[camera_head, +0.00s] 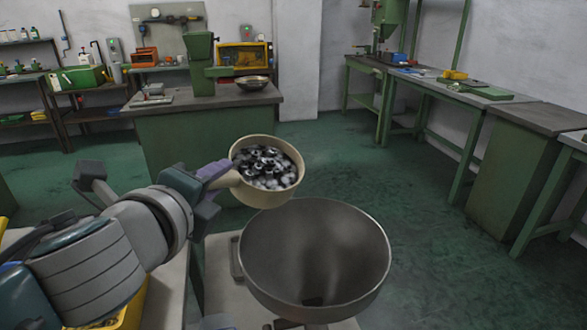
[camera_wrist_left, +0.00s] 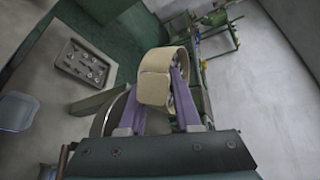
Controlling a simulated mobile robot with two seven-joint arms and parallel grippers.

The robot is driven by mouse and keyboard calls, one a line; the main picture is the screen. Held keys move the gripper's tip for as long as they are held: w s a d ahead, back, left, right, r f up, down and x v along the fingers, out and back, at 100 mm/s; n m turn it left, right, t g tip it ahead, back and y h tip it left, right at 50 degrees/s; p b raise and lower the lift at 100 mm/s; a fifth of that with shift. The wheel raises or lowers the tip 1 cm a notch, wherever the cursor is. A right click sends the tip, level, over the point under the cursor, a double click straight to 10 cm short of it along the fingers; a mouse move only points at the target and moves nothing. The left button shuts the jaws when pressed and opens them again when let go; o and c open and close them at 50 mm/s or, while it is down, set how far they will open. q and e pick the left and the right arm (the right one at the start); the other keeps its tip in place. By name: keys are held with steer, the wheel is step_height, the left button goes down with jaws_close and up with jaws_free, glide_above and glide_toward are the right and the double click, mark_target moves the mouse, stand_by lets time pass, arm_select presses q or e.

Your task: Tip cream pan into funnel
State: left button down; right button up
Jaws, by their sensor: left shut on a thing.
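My left gripper (camera_head: 213,173) is shut on the cream pan (camera_head: 238,185) at its handle side. The pan is round and holds a heap of shiny dark and silver metal pieces. It is up in the air, just behind and left of the grey metal funnel (camera_head: 355,238); its opening is tilted somewhat toward the head camera. The funnel is wide and open, with a dark hole low inside. My right gripper is not seen.
A green workbench (camera_head: 215,112) with a dark bowl (camera_head: 251,83) stands behind. More green benches (camera_head: 530,116) line the right wall. In the wrist view, a tray (camera_wrist_left: 63,59) of small metal parts lies on a pale surface, near a bluish bin (camera_wrist_left: 15,114). Open floor lies right of the funnel.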

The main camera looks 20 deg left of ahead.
arm_select(q)
steer(key=s+d+f+m+t+b, duration=0.1)
steer(key=d+m+t+b, duration=0.4)
steer(key=m+b, duration=0.6)
steer(key=shift+s+d+f+t+b, duration=0.15)
steer(key=shift+s+f+t+b, duration=0.6)
steer(key=shift+b, duration=3.95)
steer(key=shift+r+m+t, duration=0.3)
steer(key=shift+r+t, duration=0.05)
steer(key=shift+t, duration=0.3)
